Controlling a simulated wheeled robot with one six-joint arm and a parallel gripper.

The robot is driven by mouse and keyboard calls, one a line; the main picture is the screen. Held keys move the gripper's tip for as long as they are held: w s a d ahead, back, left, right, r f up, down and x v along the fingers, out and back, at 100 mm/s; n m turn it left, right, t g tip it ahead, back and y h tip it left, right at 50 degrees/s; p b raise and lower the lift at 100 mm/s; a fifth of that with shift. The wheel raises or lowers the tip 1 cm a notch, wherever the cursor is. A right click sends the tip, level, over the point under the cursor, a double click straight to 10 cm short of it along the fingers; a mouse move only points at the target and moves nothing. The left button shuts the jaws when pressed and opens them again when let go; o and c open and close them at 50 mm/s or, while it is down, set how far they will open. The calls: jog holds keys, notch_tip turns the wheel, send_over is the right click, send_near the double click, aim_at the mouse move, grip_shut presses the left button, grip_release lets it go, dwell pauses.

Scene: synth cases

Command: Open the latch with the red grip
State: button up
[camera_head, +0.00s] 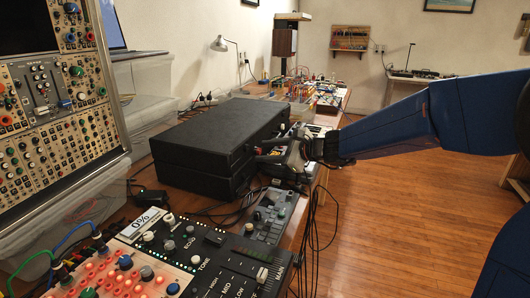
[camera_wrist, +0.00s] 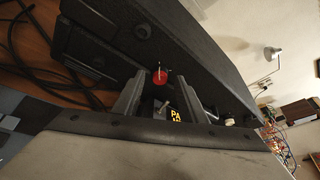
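A black case (camera_head: 215,140) lies closed on the wooden table; its side also fills much of the wrist view (camera_wrist: 105,45). A small round red grip (camera_wrist: 159,76) shows on the case's side in the wrist view, with a thin pale pin at its top. My gripper (camera_wrist: 160,82) is open, its two dark fingers pointing at the case, one on each side of the red grip. There is a gap between each finger and the grip. In the head view my gripper (camera_head: 268,153) is at the case's right side, and the red grip cannot be made out there.
A mixer (camera_head: 215,262) and a small grey device (camera_head: 268,218) with cables stand in front of the case. A pale knob (camera_wrist: 228,121) and a yellow-lettered label (camera_wrist: 175,115) show near the fingers. Open floor (camera_head: 400,210) lies to the right.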

jog(key=v, duration=1.6)
jog(key=shift+s+d, duration=0.15)
jog(key=shift+d, duration=0.1)
jog(key=shift+r, duration=0.1)
jog(key=s+d+f+n+g+h, duration=0.2)
jog(key=s+f+n, duration=0.25)
jog(key=s, duration=0.45)
jog(key=s+d+f+n+g+h, duration=0.1)
jog(key=s+d+f+n+h, duration=0.15)
jog(key=s+f+n, duration=0.4)
jog(key=s+d+f+n+h, duration=0.4)
jog(key=s+d+n+h, duration=0.3)
jog(key=s+d, duration=0.7)
jog(key=shift+s, duration=0.3)
jog(key=shift+w, duration=0.1)
